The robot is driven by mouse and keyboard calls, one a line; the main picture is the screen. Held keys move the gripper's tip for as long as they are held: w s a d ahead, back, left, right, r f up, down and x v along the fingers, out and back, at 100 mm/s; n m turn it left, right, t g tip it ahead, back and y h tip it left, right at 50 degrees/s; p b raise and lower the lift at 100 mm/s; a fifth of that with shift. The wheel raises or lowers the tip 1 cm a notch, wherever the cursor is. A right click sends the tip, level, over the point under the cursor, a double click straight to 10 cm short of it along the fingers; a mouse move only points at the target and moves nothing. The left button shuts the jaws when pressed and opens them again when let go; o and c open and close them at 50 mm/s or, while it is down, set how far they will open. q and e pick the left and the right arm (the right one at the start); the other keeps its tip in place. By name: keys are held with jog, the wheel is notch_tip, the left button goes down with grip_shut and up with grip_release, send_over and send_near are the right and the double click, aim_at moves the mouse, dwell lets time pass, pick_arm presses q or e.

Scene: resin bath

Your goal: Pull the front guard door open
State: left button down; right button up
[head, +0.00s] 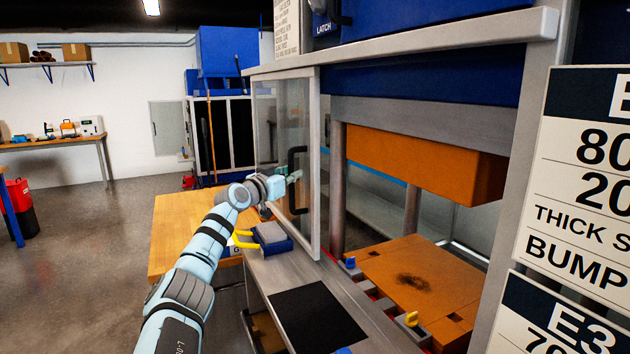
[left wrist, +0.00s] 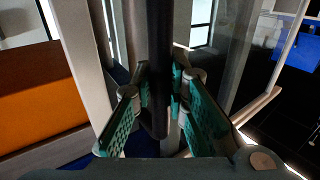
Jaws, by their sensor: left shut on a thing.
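The front guard door (head: 314,120) is a clear panel in a grey frame at the left of the press. The press opening to its right shows no pane across it. A black vertical handle (head: 292,200) is on the door. My left gripper (head: 293,177) reaches the handle from the left. In the left wrist view, the green-padded fingers of my left gripper (left wrist: 160,100) are closed around the black handle (left wrist: 160,45), which passes between them. The fingertips are partly hidden behind the handle. My right gripper is in neither view.
An orange upper block (head: 420,165) hangs over an orange lower plate (head: 420,280) with a dark stain. A grey ledge with a black mat (head: 318,318) lies in front. A wooden table (head: 180,225) and a blue-grey box (head: 270,236) stand at left.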

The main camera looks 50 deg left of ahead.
pick_arm(q)
jog(key=shift+a, duration=0.1)
jog(key=c, duration=1.6)
grip_release()
jog(key=shift+o, duration=0.2)
